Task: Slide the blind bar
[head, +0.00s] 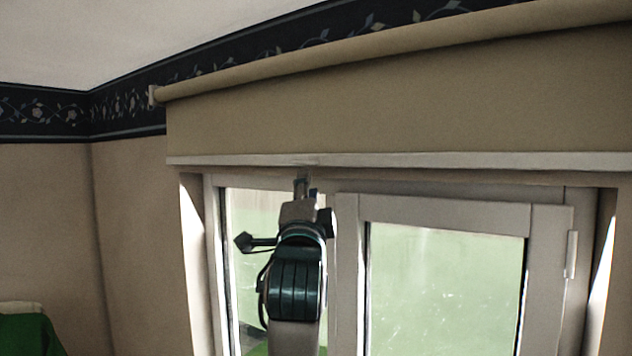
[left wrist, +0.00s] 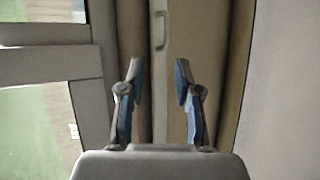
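The beige roller blind (head: 400,105) hangs partly lowered over the window. Its pale blind bar (head: 430,161) runs across the blind's lower edge, level with the top of the window frame. My left gripper (head: 303,182) points upward just below the bar, left of its middle; whether it touches the bar I cannot tell. In the left wrist view my left gripper (left wrist: 158,78) is open, its two fingers apart with nothing seen clamped between them. A small pale handle (left wrist: 160,30) shows beyond the fingertips; I cannot tell what it belongs to. My right gripper is not in view.
A dark floral border (head: 125,112) runs along the wall top. A green object (head: 28,332) is at the lower left.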

